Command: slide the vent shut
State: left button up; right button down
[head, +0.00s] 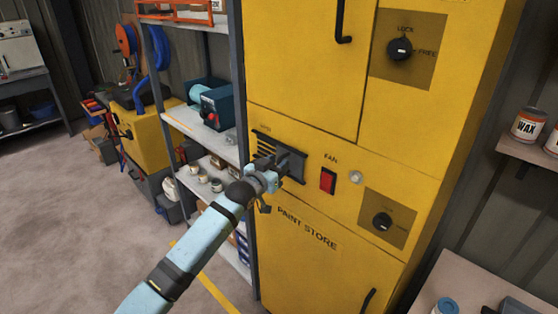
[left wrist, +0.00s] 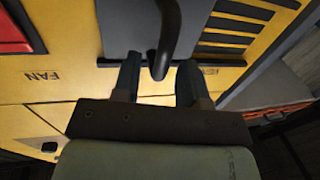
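The vent (head: 266,146) is a dark slotted grille in the yellow paint store cabinet, with its left slots uncovered in the head view. A grey sliding plate (head: 296,166) covers its right part; the slots (left wrist: 232,30) and plate (left wrist: 125,25) also show in the left wrist view. A dark handle (left wrist: 168,30) stands out from the plate. My left gripper (head: 273,168) is at the vent, with its fingers (left wrist: 160,78) on either side of the handle's end. Gaps show beside the handle, so the gripper looks open around it. My right gripper is not in view.
A red fan switch (head: 327,181) and a round light (head: 356,177) sit right of the vent. Two dark knobs (head: 399,49) (head: 382,221) are farther right. A shelf rack (head: 205,135) stands left of the cabinet. Open floor (head: 60,220) lies at the left.

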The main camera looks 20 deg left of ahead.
pick_arm(q)
jog(key=shift+w+d, duration=0.1)
jog(key=shift+w, duration=0.55)
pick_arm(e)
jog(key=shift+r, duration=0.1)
